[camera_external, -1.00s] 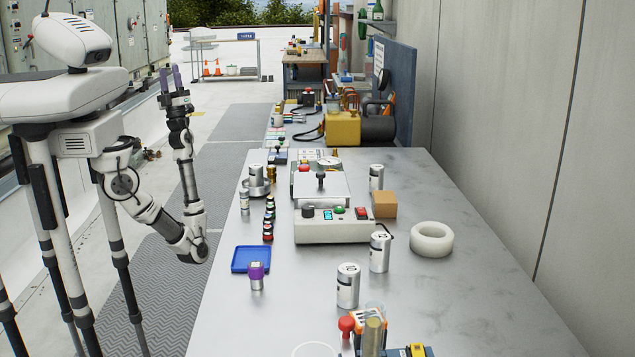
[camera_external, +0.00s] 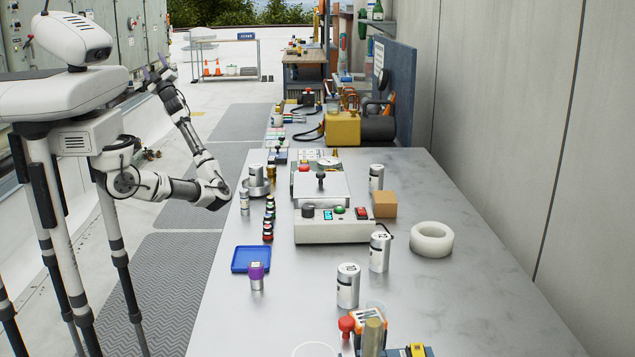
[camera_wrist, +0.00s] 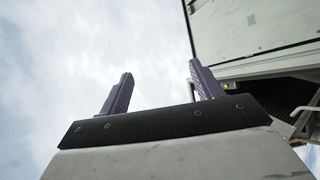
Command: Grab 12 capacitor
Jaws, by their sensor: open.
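Several silver cylindrical capacitors stand upright on the metal bench. One (camera_external: 348,288) is near the front, one (camera_external: 380,254) stands behind and right of it, one (camera_external: 376,178) is farther back, and one (camera_external: 256,175) sits on a round base at the left. The two nearest have dark marks on their tops, too small to read surely, so I cannot tell which is 12. My gripper (camera_external: 157,69) is raised left of the bench, far from all of them. In the wrist view my gripper (camera_wrist: 160,69) is open and empty, its two purple fingers apart against the sky.
A grey control box (camera_external: 333,230) stands mid-bench, with a cardboard block (camera_external: 384,204) and a white tape roll (camera_external: 432,239) to its right. A blue tray (camera_external: 251,259) and a purple-topped cylinder (camera_external: 257,277) are at the left edge. The bench's right front is clear.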

